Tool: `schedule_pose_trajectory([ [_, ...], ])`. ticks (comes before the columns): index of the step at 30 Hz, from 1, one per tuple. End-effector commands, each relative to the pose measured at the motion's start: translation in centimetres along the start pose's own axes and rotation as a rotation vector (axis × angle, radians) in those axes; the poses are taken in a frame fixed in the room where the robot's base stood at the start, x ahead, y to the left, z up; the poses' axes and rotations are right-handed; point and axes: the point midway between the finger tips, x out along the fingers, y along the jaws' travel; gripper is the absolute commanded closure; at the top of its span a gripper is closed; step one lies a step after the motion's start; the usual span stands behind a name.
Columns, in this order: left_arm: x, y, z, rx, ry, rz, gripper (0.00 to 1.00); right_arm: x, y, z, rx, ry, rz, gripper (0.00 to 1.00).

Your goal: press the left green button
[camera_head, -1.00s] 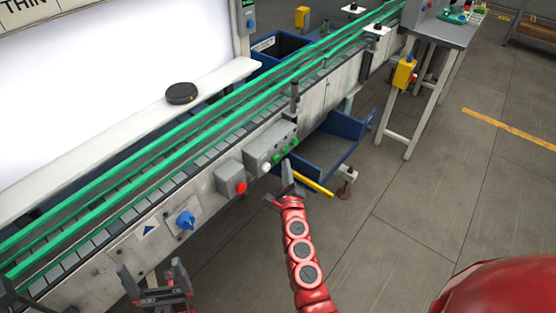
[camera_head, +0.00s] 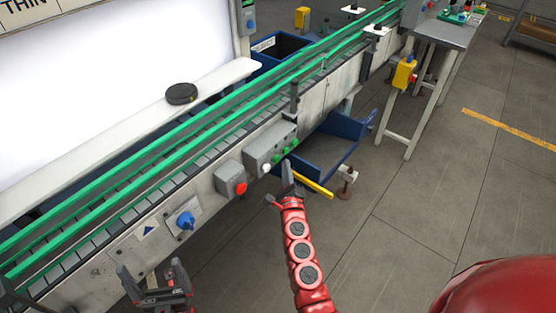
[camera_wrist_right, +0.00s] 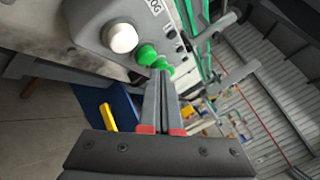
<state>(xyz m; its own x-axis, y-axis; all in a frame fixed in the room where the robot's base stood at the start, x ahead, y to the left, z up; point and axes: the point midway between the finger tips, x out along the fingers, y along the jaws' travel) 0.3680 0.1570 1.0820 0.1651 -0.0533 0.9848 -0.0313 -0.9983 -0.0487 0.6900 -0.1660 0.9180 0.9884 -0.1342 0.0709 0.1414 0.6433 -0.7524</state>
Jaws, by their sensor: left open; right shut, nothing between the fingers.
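A grey control box (camera_head: 258,148) is on the conveyor's side, with a white button (camera_head: 267,168) and green buttons in a row. The left green button (camera_head: 277,159) is the one closest to the white button; it also shows in the right wrist view (camera_wrist_right: 147,54). Another green button (camera_wrist_right: 164,67) is partly hidden by my fingertips. My right gripper (camera_head: 286,164) is shut and empty, its tips close in front of the green buttons. In the wrist view its tips (camera_wrist_right: 160,74) overlap the lower green buttons; contact cannot be told. My left gripper (camera_head: 151,274) is open and empty, low beside the conveyor.
A box with a red button (camera_head: 239,188) and a blue knob (camera_head: 186,220) are further left on the conveyor side. A black round object (camera_head: 181,94) lies on the white ledge.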

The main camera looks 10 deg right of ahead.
Motion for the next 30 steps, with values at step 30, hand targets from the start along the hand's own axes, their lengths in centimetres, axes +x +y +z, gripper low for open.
schedule_pose_trajectory([
  [30, -0.3, 0.02, 0.04, 0.0, 0.0, 0.0, 0.0, 0.54, 0.38, 0.32, 0.002, 0.001, -0.001, 1.0],
])
